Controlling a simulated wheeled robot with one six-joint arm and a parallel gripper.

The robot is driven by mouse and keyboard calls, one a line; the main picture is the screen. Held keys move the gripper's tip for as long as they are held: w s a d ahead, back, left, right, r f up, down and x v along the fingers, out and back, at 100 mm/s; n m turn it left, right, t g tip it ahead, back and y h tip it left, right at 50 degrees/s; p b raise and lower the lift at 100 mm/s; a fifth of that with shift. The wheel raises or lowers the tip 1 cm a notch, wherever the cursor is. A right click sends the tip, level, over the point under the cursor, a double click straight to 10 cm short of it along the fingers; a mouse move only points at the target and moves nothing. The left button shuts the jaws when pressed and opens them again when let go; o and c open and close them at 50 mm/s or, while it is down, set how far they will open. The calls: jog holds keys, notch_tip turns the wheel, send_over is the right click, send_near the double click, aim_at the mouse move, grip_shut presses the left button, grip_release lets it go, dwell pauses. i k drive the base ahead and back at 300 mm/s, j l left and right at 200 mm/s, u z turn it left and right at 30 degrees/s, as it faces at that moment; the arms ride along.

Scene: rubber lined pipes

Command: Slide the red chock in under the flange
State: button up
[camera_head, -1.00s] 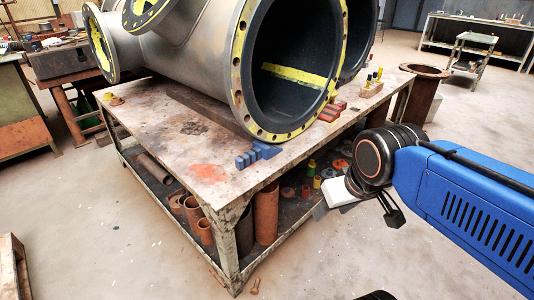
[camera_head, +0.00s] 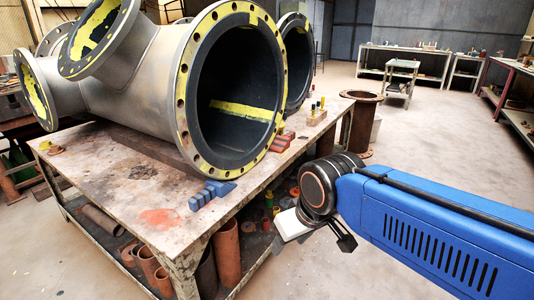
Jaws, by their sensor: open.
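The red chock (camera_head: 282,141) lies on the worktable (camera_head: 95,188), just right of the large pipe's flange (camera_head: 187,125). It looks stepped, and I cannot tell whether any of it is under the rim. The flange is a bolted ring with yellow paint around a dark rubber-lined bore. A blue stepped chock (camera_head: 211,194) lies at the front of the flange's lower edge. My gripper (camera_head: 344,243) is open and empty, out past the table's right edge, well away from the red chock. Its fingers are partly hidden by my wrist.
A wooden block with colored pegs (camera_head: 317,116) stands at the table's far right corner. A rusty flanged pipe (camera_head: 361,125) stands on the floor beyond. Pipe pieces (camera_head: 226,254) fill the lower shelf. The floor at right is open.

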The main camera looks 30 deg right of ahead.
aim_at(280, 145)
jog(key=i+l, duration=0.25)
jog(key=l, duration=0.25)
jog(key=i+l, duration=0.2)
jog(key=l, duration=0.25)
jog(key=i+l+z, duration=0.1)
jog(key=i+l, duration=0.15)
jog(key=l, duration=0.25)
jog(key=i+l, duration=0.25)
jog(key=l, duration=0.2)
jog(key=i+l, duration=0.25)
jog(key=l, duration=0.2)
jog(key=i+l, duration=0.25)
jog(key=l, duration=0.2)
jog(key=i+l+z, duration=0.1)
jog(key=i+l, duration=0.15)
jog(key=l, duration=0.25)
